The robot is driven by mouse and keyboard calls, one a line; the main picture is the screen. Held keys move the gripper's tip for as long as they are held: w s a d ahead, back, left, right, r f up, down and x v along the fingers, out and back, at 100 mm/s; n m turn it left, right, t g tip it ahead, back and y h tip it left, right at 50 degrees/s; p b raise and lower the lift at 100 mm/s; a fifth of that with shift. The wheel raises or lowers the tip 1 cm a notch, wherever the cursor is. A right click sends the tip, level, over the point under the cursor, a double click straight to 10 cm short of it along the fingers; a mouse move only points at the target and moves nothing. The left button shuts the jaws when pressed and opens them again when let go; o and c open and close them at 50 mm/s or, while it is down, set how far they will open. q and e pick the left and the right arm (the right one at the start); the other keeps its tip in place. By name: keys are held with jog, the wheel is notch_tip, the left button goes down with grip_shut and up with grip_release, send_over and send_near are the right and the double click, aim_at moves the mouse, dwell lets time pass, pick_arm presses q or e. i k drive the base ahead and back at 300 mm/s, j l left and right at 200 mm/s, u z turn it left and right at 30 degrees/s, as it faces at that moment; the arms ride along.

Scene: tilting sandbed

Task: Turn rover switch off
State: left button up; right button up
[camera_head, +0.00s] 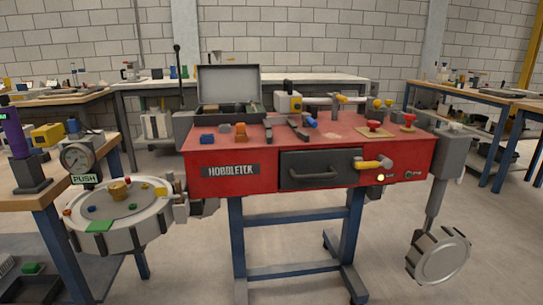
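Red knobs on yellow plates (373,125) sit on the top at the right. Neither of my grippers can be made out in this view.
A round pale drum (120,228) with coloured buttons stands front left, beside a gauge (77,157) and a PUSH sign (84,179). A grey disc (440,257) hangs low at the right. An open grey case (229,88) sits on top. Floor in front is clear.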

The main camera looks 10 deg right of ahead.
aim_at(372, 124)
jog(key=i+l+u, duration=0.15)
jog(key=l, duration=0.15)
jog(key=i+l+u, duration=0.1)
jog(key=l, duration=0.25)
jog(key=i+l+u, duration=0.15)
jog(key=l, duration=0.2)
jog(key=l+u, duration=0.15)
jog(key=l, duration=0.2)
